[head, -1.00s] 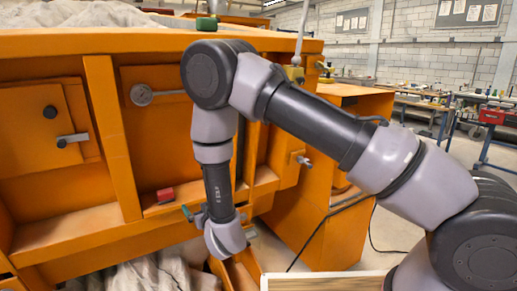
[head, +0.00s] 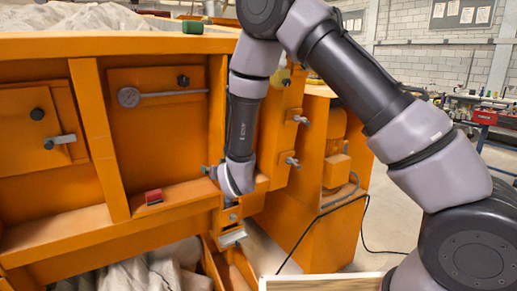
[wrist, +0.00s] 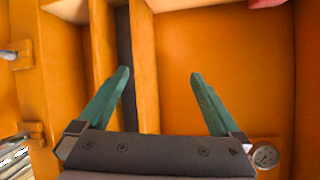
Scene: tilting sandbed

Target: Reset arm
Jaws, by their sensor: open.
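My gripper (wrist: 159,73) is open and empty, its two green fingers spread apart in the wrist view. Its fingers point towards the orange panels of the sandbed (wrist: 225,85), with no object between them. In the head view, my arm comes in from the lower right, bends at the top, and hangs down in front of the sandbed (head: 90,140). There my gripper is mostly hidden by my wrist; a small green bit shows at its left side. I cannot tell how far the fingertips are from the panels.
A red block (head: 153,197) sits on the sandbed's ledge. A round-ended rod (head: 128,97) and a latch (head: 62,141) stick out from its panels. A metal bracket (head: 232,237) is below my wrist. A cable (head: 366,225) runs along the floor.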

